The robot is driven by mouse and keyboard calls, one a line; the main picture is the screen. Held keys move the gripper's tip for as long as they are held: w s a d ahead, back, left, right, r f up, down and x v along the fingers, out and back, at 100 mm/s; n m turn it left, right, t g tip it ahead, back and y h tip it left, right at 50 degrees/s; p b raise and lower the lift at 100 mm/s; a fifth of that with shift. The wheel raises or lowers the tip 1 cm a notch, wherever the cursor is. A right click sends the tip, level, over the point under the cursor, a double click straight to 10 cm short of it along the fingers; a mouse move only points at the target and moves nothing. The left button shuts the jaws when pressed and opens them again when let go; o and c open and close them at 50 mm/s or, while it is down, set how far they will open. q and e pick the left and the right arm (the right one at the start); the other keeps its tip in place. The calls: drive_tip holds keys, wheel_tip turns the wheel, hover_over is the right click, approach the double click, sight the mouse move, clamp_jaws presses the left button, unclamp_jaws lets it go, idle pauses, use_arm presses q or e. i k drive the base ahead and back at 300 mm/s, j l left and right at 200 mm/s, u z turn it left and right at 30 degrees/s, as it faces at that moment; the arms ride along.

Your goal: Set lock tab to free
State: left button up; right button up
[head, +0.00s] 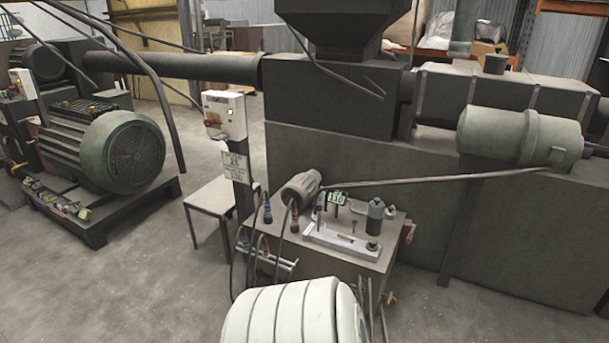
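I cannot pick out a lock tab for certain at this size. A grey control box (224,115) on a dark post has a red part, perhaps a handle, on its front and a small yellow part beside it. A metal stand (350,262) in the middle carries a light metal plate (342,241) with small upright parts, a dark cylinder (375,217) and a small green display (336,198). Any of these may carry the tab; the details are too small to tell. Neither of my grippers is in view.
A white ribbed cylinder (293,315) stands in front of the stand. A large dark machine (360,190) with a hopper fills the back and right. A green motor (120,150) is at left, and a small table (212,196) stands near the post. Floor (130,290) is free at lower left.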

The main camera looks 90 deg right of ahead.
sight(344, 236)
drive_tip(key=l+z, duration=0.15)
drive_tip(key=z, duration=0.3)
drive_tip(key=l+z, duration=0.15)
drive_tip(key=z, duration=0.3)
drive_tip(key=l+z, duration=0.15)
drive_tip(key=z, duration=0.35)
drive_tip(key=l+z, duration=0.15)
drive_tip(key=z, duration=0.3)
